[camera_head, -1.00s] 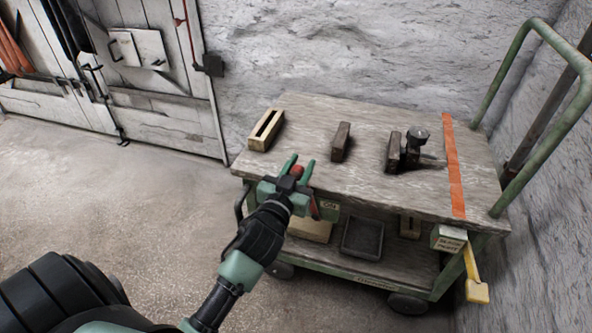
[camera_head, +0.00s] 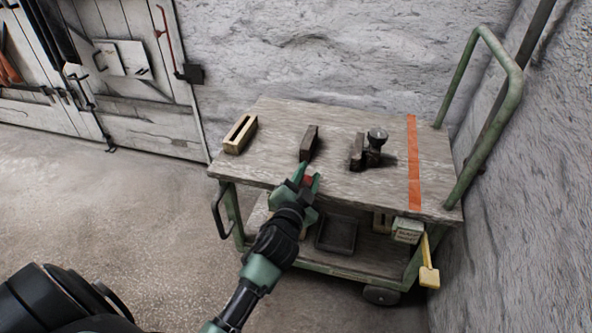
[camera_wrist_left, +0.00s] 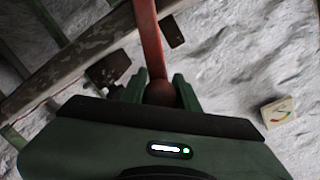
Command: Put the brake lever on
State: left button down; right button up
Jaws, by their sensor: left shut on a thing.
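The brake lever is a red bar with a dark red round knob at the cart's front edge. My left gripper (camera_head: 308,182) is shut on the knob, and a bit of red shows between its green fingers. In the left wrist view the knob (camera_wrist_left: 161,93) sits between the fingertips and the red bar (camera_wrist_left: 147,40) runs away from it. The bar's lower end is hidden behind the gripper in the head view. My right gripper is not in view.
The cart top (camera_head: 260,165) carries a pale slotted block (camera_head: 240,134), a dark block (camera_head: 309,143) and a dark clamp-like tool (camera_head: 373,147). A yellow-ended handle (camera_head: 429,276) hangs by a labelled box (camera_head: 408,229). A rough wall stands close on the right; floor is free at left.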

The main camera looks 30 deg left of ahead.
pick_arm(q)
jog(key=shift+w+d+f+m+b, duration=0.15)
jog(key=shift+d+f+m+b, duration=0.1)
jog(key=shift+d+f+m, duration=0.45)
jog(key=shift+w+d+f+m+b, duration=0.2)
jog(key=shift+d+m, duration=0.3)
jog(key=shift+d, duration=0.35)
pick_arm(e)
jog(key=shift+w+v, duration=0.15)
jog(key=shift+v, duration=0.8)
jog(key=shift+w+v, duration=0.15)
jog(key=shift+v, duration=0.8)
pick_arm(q)
jog(key=c, duration=1.2)
grip_release()
jog(key=shift+c, duration=0.2)
jog(key=shift+o, duration=0.8)
jog(key=shift+d, duration=0.1)
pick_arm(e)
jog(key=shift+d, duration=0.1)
